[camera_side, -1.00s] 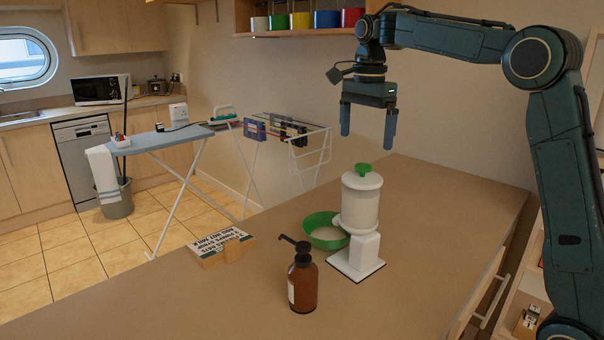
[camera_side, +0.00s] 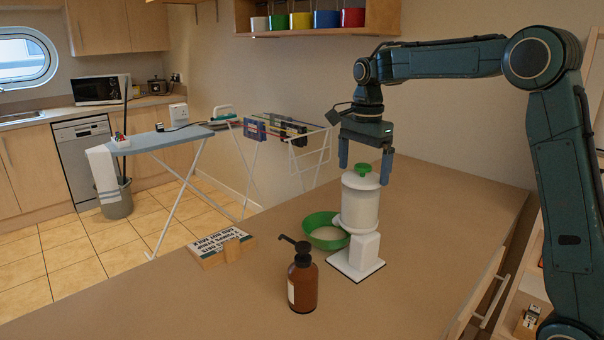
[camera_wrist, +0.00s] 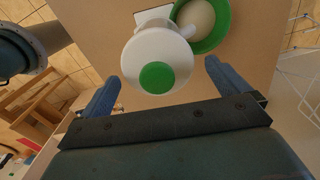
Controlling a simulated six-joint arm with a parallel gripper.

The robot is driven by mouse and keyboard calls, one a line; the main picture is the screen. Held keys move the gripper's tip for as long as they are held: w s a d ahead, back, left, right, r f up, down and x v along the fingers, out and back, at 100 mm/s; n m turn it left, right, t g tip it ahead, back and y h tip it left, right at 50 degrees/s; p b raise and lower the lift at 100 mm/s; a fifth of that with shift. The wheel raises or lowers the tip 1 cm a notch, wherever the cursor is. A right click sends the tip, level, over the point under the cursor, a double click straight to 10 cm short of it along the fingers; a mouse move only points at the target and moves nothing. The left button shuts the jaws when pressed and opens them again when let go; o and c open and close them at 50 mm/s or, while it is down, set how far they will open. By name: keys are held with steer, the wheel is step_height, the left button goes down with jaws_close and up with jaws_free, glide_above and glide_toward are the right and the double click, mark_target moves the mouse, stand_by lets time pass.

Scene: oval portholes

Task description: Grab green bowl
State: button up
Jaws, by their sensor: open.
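The green bowl (camera_side: 322,238) sits on the counter, partly behind a white dispenser (camera_side: 361,208) with a green knob. It has pale contents, and its right side is hidden by the dispenser in the side view. In the wrist view the bowl (camera_wrist: 222,33) shows at the top, just right of the dispenser (camera_wrist: 158,57), and is cut off by the frame edge. My gripper (camera_side: 364,175) is open and empty, pointing down. Its fingertips are at about the height of the dispenser's green knob (camera_side: 363,169), one on each side in the side view.
A brown pump bottle (camera_side: 303,284) stands in front of the bowl on the counter. A small lettered sign (camera_side: 222,246) lies to the left. The counter (camera_side: 440,200) behind and right of the dispenser is clear. Colored canisters (camera_side: 326,19) stand on a shelf above.

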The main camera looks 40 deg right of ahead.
mark_target(370, 178)
steer(key=shift+s+a+f, duration=0.15)
steer(key=shift+f, duration=2.4)
steer(key=shift+r, duration=0.15)
steer(key=c, duration=2)
steer(key=shift+r, duration=0.1)
steer(key=shift+s+r, duration=0.8)
steer(key=shift+s, duration=0.15)
steer(key=s+r, duration=0.2)
steer(key=s, duration=0.2)
steer(key=s+r, duration=0.2)
steer(key=s, duration=0.2)
steer(key=s+r, duration=0.2)
steer(key=s, duration=0.2)
